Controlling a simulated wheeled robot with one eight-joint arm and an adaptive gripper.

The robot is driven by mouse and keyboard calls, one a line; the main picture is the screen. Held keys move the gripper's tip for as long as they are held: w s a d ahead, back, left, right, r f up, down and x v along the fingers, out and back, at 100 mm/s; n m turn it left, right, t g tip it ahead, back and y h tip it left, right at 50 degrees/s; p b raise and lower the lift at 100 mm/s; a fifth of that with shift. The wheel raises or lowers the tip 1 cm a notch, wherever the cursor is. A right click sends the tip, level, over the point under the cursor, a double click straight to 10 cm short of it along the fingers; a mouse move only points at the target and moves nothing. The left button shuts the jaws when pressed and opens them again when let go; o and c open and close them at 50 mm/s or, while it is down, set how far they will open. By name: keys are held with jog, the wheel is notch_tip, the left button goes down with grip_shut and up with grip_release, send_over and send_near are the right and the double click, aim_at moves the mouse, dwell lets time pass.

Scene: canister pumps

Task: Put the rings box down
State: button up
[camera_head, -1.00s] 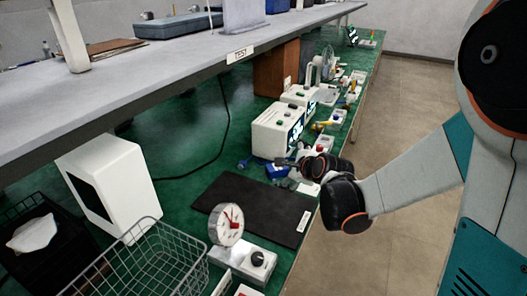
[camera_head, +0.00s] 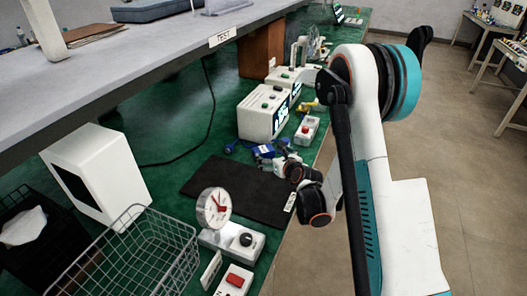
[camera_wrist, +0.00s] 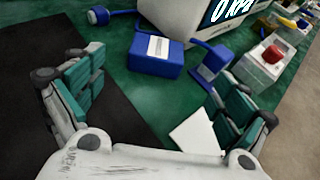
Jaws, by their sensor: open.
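A small blue box (camera_wrist: 156,54) with a white label, which I take to be the rings box, rests on the green bench top beyond the black mat. It also shows in the head view (camera_head: 264,151), beside the front of a white instrument. My gripper (camera_wrist: 158,102) is open. In the wrist view its green-padded fingers are wide apart at left and right, with nothing between them. The box lies ahead of the fingers, apart from them. In the head view my gripper (camera_head: 283,162) is low over the bench, close to the box, and its fingertips are hard to make out.
The black mat (camera_head: 235,188) is bare. The white instrument (camera_head: 264,113) with a lit display stands behind the box. A blue-ended part (camera_wrist: 215,58) and a white card (camera_wrist: 196,134) lie near the right finger. A dial gauge (camera_head: 214,207) and wire basket (camera_head: 145,250) stand nearer.

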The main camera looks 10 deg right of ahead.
aim_at(264, 150)
jog(key=b+x, duration=0.1)
jog(key=x, duration=0.4)
jog(key=shift+w+f, duration=0.2)
jog(key=shift+w, duration=0.05)
jog(key=b+x, duration=0.2)
jog(key=x, duration=0.2)
jog(key=shift+a+f+b, duration=0.15)
jog(key=shift+a+b, duration=0.05)
jog(key=shift+b, duration=0.1)
jog(key=shift+w+f, duration=0.1)
jog(key=shift+w, duration=0.4)
jog(key=c, duration=1.3)
jog(key=shift+o, duration=0.2)
